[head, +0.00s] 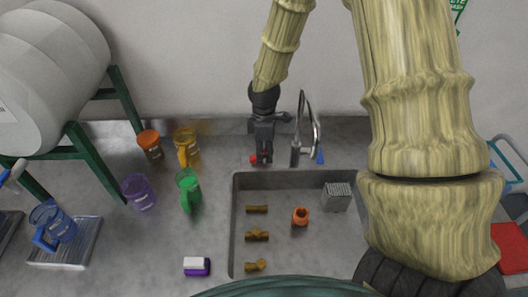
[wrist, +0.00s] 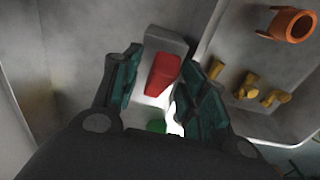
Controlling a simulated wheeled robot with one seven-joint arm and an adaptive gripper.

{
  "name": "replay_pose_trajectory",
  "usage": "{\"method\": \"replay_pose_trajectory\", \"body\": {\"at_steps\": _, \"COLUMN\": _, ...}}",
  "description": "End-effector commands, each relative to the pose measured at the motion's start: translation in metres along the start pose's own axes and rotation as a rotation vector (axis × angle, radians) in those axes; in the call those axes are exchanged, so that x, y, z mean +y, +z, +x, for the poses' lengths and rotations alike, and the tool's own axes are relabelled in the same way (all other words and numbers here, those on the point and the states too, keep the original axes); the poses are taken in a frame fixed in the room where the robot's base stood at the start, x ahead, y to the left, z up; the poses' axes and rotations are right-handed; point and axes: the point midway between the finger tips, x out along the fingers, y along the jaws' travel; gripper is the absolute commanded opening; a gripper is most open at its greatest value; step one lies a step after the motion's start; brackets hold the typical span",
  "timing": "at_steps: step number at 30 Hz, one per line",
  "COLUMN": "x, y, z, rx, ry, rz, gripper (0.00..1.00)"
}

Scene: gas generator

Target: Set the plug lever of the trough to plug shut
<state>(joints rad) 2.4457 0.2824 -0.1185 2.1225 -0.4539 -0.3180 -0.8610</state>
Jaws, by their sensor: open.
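The trough (head: 234,215) is a grey sink basin set in the counter. A red lever (wrist: 164,74) on a grey block, which looks like the plug lever, shows between my fingers in the wrist view; a green patch (wrist: 156,126) lies below it. In the head view only a bit of red (head: 254,159) shows at the trough's back left corner. My gripper (head: 264,159) points down there, and in the wrist view (wrist: 165,85) its fingers are open on either side of the lever. Contact cannot be told.
A tap (head: 311,118) stands just right of my gripper. The trough holds brass fittings (head: 257,236), an orange piece (head: 300,216) and a grey block (head: 337,197). Green (head: 188,187), yellow (head: 186,146), orange (head: 150,143) and purple (head: 139,192) vessels stand to the left.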

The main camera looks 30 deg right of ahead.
Motion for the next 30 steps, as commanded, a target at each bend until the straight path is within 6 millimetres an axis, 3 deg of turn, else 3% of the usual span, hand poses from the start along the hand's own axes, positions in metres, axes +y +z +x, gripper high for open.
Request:
{"method": "replay_pose_trajectory", "body": {"at_steps": 7, "x": 0.0, "y": 0.0, "z": 0.015, "rx": -0.001, "ry": 0.0, "rz": 0.0, "gripper": 0.43}}
{"method": "replay_pose_trajectory", "body": {"at_steps": 18, "x": 0.0, "y": 0.0, "z": 0.018, "rx": 0.0, "ry": 0.001, "rz": 0.0, "gripper": 0.43}}
{"method": "replay_pose_trajectory", "body": {"at_steps": 19, "x": 0.0, "y": 0.0, "z": 0.018, "rx": 0.0, "ry": 0.001, "rz": 0.0, "gripper": 0.41}}
{"method": "replay_pose_trajectory", "body": {"at_steps": 26, "x": 0.0, "y": 0.0, "z": 0.018, "rx": 0.0, "ry": 0.001, "rz": 0.0, "gripper": 0.0}}
{"method": "replay_pose_trajectory", "body": {"at_steps": 30, "x": 0.0, "y": 0.0, "z": 0.018, "rx": 0.0, "ry": 0.001, "rz": 0.0, "gripper": 0.0}}
